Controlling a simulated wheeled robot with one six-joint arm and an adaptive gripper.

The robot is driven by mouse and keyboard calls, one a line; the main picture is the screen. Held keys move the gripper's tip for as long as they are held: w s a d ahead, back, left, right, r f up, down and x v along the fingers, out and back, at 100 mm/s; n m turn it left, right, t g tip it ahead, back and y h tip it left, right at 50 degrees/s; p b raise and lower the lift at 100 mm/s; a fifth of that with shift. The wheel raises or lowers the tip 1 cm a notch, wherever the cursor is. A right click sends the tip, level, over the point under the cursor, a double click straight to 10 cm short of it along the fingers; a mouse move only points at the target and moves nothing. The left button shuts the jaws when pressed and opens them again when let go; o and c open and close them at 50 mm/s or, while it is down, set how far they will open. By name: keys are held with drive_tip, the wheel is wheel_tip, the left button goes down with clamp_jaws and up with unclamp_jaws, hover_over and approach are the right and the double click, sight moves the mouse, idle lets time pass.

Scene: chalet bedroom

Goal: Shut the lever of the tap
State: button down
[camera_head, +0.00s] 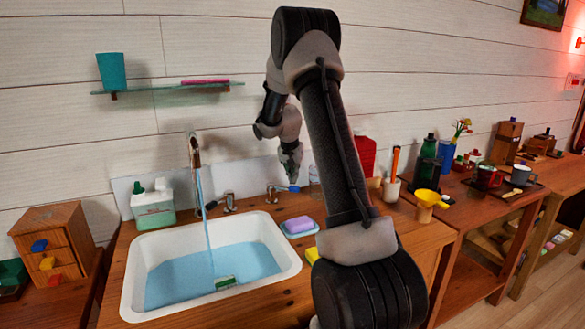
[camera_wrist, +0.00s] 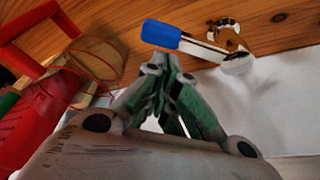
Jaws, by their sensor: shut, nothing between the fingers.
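The tap's spout (camera_head: 194,150) stands behind the white sink (camera_head: 288,262), and a stream of water (camera_head: 206,225) runs from it into the basin. A metal lever with a blue grip (camera_head: 293,189) sits on the counter right of the spout. In the wrist view the blue grip (camera_wrist: 161,33) points left from its pale arm and brass-coloured base. My gripper (camera_head: 292,180) is shut and empty, pointing down just above the blue grip. In the wrist view its green fingertips (camera_wrist: 167,62) are close beside the grip; I cannot tell whether they touch. Another metal fitting (camera_head: 229,203) stands between spout and lever.
A purple soap on a blue dish (camera_head: 300,226) lies right of the sink. A soap bottle (camera_head: 153,206) stands at the left. A red container (camera_head: 365,156) stands behind my arm and shows large in the wrist view (camera_wrist: 38,118). A glass shelf (camera_head: 170,87) hangs above.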

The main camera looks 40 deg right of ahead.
sight(294, 187)
drive_tip(key=shift+x, duration=1.05)
drive_tip(key=shift+s+a+m, duration=0.35)
drive_tip(key=shift+s+m, duration=0.1)
drive_tip(key=shift+m, duration=0.35)
drive_tip(key=s+a+m, duration=0.1)
drive_tip(key=m+g, duration=0.1)
drive_tip(key=m, duration=0.1)
drive_tip(key=shift+s+a+h, duration=0.3)
drive_tip(key=shift+s+a, duration=0.05)
drive_tip(key=shift+a, duration=0.05)
drive_tip(key=m, duration=0.1)
drive_tip(key=s+a+m+g, duration=0.1)
drive_tip(key=a+m, duration=0.1)
drive_tip(key=m, duration=0.1)
drive_tip(key=shift+s+a+g, duration=0.15)
drive_tip(key=shift+a+g, duration=0.1)
drive_tip(key=shift+g, duration=0.05)
drive_tip(key=shift+s+a, duration=0.15)
drive_tip(key=shift+a, duration=0.45)
